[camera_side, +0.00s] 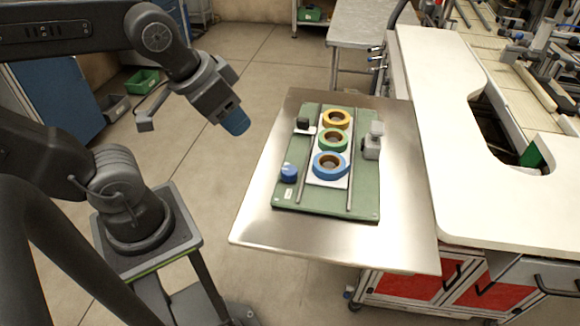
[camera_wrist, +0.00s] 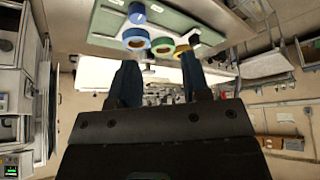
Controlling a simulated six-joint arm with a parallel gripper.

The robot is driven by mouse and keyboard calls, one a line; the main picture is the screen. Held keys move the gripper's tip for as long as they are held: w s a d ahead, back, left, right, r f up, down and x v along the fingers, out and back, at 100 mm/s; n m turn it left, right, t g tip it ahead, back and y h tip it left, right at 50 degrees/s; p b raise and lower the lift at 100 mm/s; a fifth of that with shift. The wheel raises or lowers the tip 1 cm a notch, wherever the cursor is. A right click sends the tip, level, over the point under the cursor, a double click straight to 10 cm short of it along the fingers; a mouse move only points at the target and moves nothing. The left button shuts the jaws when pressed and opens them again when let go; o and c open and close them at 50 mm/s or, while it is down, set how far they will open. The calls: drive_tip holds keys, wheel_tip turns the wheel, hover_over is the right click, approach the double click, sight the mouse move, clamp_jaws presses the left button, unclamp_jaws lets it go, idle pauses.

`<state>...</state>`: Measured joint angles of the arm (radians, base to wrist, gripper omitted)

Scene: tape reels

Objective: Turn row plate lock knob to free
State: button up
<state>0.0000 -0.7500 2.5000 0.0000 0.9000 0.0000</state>
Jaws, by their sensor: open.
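A green board (camera_side: 280,192) lies on the metal table and carries a white row plate (camera_side: 316,182). A yellow reel (camera_side: 336,119), a green reel (camera_side: 333,140) and a blue reel (camera_side: 330,165) stand in a row on the plate. A round blue knob (camera_side: 289,172) with a light mark sits on the board left of the blue reel; its exact setting is too small to read. In the wrist view, the blue knob (camera_wrist: 137,13) is near the top edge. My gripper (camera_side: 236,122) is open and empty, in the air left of the board, away from the knob.
A dark block (camera_side: 303,122) is at the board's upper left, and a grey clamp-like fixture (camera_side: 373,141) stands at its right. Two thin rails flank the plate. The metal table (camera_side: 262,215) is bare around the board. A white worktop (camera_side: 440,90) adjoins at right.

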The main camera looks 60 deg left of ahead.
drive_tip(key=shift+o, duration=1.3)
drive_tip(key=shift+w+d+r+m, duration=0.15)
drive_tip(key=shift+w+m, duration=0.1)
drive_tip(key=shift+m, duration=0.25)
drive_tip(key=m+g, duration=0.6)
drive_tip(key=m, duration=1.1)
approach(289, 170)
wheel_tip(289, 170, down, 9)
drive_tip(key=shift+s+f, duration=0.1)
drive_tip(key=shift+f, duration=0.1)
drive_tip(key=c, duration=0.9)
